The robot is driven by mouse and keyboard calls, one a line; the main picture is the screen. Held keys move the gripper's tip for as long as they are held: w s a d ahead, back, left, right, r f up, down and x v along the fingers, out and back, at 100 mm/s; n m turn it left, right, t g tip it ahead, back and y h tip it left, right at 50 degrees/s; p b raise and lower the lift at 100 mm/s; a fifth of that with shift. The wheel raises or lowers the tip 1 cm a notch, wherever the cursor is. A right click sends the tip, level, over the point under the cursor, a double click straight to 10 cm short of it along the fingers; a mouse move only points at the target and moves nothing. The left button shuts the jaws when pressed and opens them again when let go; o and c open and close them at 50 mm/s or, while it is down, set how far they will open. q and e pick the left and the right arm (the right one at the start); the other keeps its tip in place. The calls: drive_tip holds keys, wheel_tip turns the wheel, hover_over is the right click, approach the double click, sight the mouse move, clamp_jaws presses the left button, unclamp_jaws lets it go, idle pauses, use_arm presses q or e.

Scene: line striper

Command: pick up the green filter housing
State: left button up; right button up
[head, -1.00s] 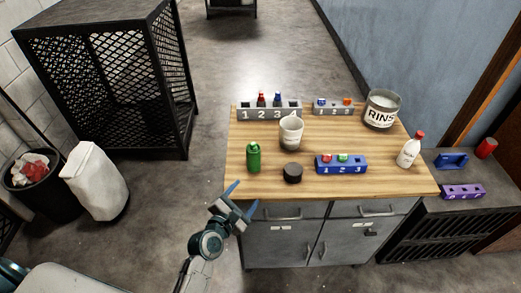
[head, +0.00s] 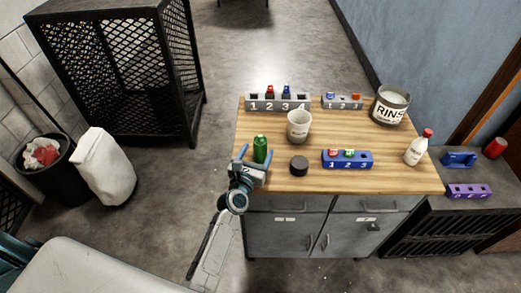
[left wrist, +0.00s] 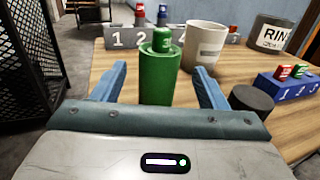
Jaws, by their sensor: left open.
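The green filter housing (head: 260,149) stands upright near the left front of the wooden table top (head: 320,180). It is a green cylinder with a narrower cap. In the left wrist view the housing (left wrist: 159,72) stands between the two blue fingers of my left gripper (left wrist: 160,85), with a gap on each side. In the head view my left gripper (head: 257,157) is open at the table's front left edge, its fingers reaching towards the housing. The housing's lower end is hidden behind the gripper body. My right gripper is not in view.
A black cylinder (head: 299,165) and a beige cup (head: 298,126) stand close to the right of the housing. A grey numbered rack (head: 277,104) is behind. A blue block (head: 346,159), a bottle (head: 417,148) and a RINS tub (head: 390,105) are farther right.

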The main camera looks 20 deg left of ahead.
sight(258, 149)
use_arm(q)
drive_tip(key=w, duration=0.4)
drive_tip(key=shift+f, duration=0.1)
drive_tip(key=shift+c, duration=1.1)
drive_tip(key=c, duration=1.1)
drive_tip(key=shift+r, duration=0.2)
